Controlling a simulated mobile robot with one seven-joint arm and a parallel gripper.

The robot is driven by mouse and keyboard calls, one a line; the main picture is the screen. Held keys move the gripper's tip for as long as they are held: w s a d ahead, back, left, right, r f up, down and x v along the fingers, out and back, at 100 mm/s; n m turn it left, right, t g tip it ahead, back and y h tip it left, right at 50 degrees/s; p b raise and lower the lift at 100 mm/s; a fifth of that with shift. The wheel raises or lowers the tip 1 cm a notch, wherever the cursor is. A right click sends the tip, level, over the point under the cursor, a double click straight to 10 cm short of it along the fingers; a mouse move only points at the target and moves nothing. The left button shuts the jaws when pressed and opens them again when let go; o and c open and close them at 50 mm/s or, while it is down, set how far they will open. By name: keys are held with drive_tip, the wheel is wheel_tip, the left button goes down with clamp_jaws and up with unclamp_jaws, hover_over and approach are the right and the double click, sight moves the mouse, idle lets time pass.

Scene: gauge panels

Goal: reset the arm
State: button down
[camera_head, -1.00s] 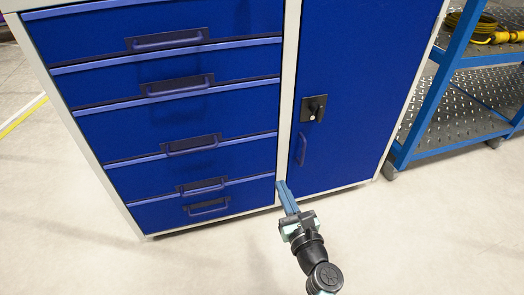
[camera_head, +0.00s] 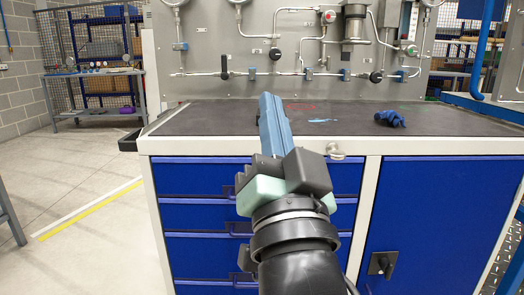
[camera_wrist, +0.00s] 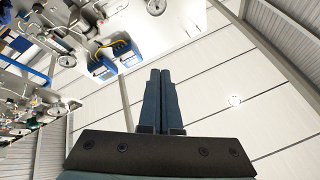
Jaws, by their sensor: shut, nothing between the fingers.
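My gripper (camera_head: 272,122) is in the middle of the head view, in front of the workbench and pointing upward. Its blue fingers are together with nothing between them. In the wrist view my gripper (camera_wrist: 160,75) shows its two fingers side by side and closed, with the ceiling behind them. Part of the bench front and worktop is hidden behind my arm.
The workbench has a dark worktop (camera_head: 220,119), blue drawers (camera_head: 190,215) and a blue door (camera_head: 440,215). A gauge panel (camera_head: 290,50) with pipes and valves stands behind it. A blue object (camera_head: 390,118) lies on the worktop.

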drive_tip(key=s+a+r+n+t+h+p, duration=0.1)
drive_tip(key=s+r+n+t+p, duration=0.15)
drive_tip(key=s+r, duration=0.45)
drive_tip(key=s+r+n+t+h+p, duration=0.1)
drive_tip(key=s+r+n+h+p, duration=0.2)
drive_tip(key=r, duration=0.6)
wheel_tip(320, 180, up, 34)
drive_tip(key=m+y+p, duration=0.1)
drive_tip(key=p, duration=3.3)
drive_tip(key=shift+s+a, duration=0.15)
drive_tip(key=shift+s, duration=0.25)
drive_tip(key=shift+f, duration=0.15)
